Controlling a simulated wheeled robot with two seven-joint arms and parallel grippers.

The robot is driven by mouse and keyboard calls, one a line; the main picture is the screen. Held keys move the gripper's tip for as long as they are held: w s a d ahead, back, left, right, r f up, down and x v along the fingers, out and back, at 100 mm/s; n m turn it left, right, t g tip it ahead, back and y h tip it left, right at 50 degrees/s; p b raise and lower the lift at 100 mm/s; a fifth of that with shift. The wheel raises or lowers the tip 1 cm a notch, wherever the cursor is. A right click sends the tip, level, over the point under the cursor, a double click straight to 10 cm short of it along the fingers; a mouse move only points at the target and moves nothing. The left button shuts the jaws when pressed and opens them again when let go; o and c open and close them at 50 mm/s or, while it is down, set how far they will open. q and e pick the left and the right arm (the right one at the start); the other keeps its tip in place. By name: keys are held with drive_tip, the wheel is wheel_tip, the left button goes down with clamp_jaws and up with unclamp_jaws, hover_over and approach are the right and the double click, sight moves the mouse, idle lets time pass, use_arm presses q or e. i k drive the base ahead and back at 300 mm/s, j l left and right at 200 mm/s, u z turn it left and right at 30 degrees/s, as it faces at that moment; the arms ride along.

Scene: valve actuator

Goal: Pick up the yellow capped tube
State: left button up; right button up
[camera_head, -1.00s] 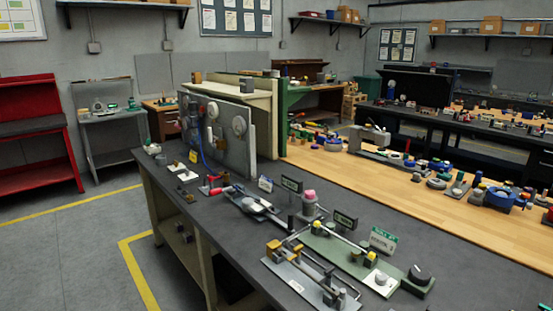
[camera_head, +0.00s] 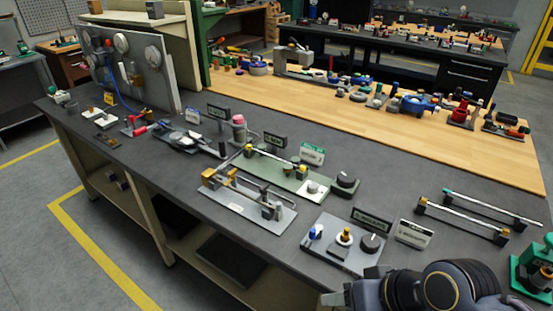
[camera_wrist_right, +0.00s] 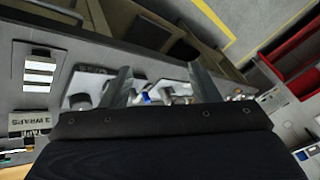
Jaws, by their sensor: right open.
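On the right of the bench in the head view, a thin grey tube with dull yellow ends (camera_head: 462,220) lies at a slant. Another rod with yellow ends (camera_head: 272,158) is on a green plate further left; I cannot tell for sure which one the task means. My right arm enters at the bottom right, in front of the tubes and apart from them. In the right wrist view my right gripper (camera_wrist_right: 160,82) has its fingers apart with nothing held between them. My left gripper is out of view.
A grey plate with knobs (camera_head: 342,244), a black sign (camera_head: 371,219) and a white sign (camera_head: 414,233) stand left of the tubes. A green fixture (camera_head: 535,268) is at the right edge. A plate with brass blocks (camera_head: 245,200) is further left.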

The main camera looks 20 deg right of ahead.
sight(302, 168)
drive_tip(key=i+z, duration=0.1)
drive_tip(key=z, duration=0.25)
drive_tip(key=i+j+z, duration=0.1)
drive_tip(key=z, duration=0.3)
drive_tip(key=j+z, duration=0.15)
drive_tip(key=z, duration=0.2)
drive_tip(key=i+j+z, duration=0.1)
drive_tip(key=j, duration=0.25)
drive_tip(key=i+j+z, duration=0.1)
drive_tip(key=j, duration=0.3)
drive_tip(key=i+j+z, duration=0.25)
drive_tip(key=j, duration=0.5)
drive_tip(key=i+j+z, duration=0.1)
drive_tip(key=j, duration=0.35)
drive_tip(key=i+l, duration=0.05)
drive_tip(key=i, duration=0.05)
